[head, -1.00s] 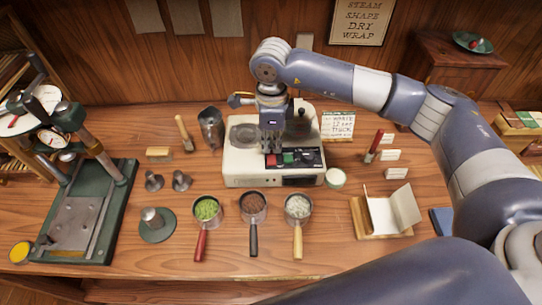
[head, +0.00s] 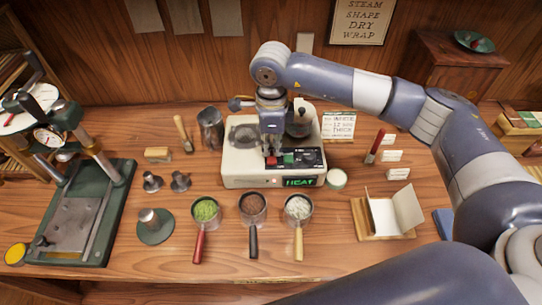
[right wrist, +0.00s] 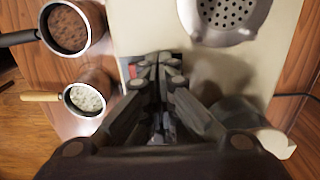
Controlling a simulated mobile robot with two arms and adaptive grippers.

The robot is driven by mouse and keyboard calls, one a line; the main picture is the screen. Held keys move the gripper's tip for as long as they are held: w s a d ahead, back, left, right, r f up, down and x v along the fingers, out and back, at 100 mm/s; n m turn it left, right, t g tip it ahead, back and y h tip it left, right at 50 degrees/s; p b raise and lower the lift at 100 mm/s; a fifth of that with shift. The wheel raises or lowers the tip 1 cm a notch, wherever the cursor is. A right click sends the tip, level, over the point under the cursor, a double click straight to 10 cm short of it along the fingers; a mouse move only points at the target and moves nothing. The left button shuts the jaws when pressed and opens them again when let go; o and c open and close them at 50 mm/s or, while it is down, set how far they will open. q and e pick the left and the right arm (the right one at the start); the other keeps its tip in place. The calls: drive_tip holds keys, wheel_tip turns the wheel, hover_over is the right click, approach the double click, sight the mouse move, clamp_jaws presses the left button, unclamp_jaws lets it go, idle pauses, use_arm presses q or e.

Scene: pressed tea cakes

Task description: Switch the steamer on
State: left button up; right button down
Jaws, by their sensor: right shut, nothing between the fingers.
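The steamer (head: 238,170) is a cream box at the middle back of the bench. Its dark front panel carries a red button (head: 271,161) and a green button (head: 288,160). Its display (head: 300,182) glows green and reads HEAT. My right gripper (head: 272,151) is shut and empty, pointing down at the panel beside the buttons; I cannot tell whether it touches. In the right wrist view its fingers (right wrist: 157,62) are together over the steamer (right wrist: 118,18) and hide most of the panel. My left gripper is not in view.
Three handled cups with green (head: 206,210), brown (head: 253,205) and pale (head: 298,207) contents stand in front. A press (head: 110,205) stands at left.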

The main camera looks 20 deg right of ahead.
sight(272, 154)
drive_tip(key=shift+r+p, duration=1.45)
drive_tip(key=shift+r, duration=2.1)
drive_tip(key=shift+f, duration=0.1)
